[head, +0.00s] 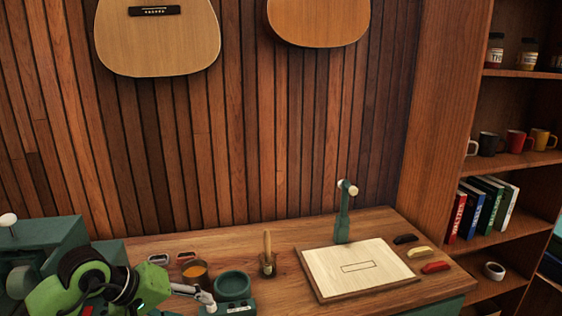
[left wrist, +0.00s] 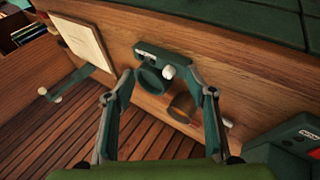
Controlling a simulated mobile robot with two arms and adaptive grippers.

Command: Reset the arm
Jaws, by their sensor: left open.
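My left arm comes in from the lower left in the head view, and my left gripper (head: 207,298) is low over the front left of the wooden bench (head: 290,228). In the left wrist view the gripper (left wrist: 166,84) has its two fingers spread wide, with nothing between their tips. My right gripper is not in view.
An amber cup (head: 195,271) and a holder with a wooden-handled tool (head: 267,262) stand near the dish. A pale board (head: 355,270) with a green post (head: 343,220) behind it lies to the right. Guitars (head: 157,45) hang on the wall; a shelf (head: 515,160) stands right.

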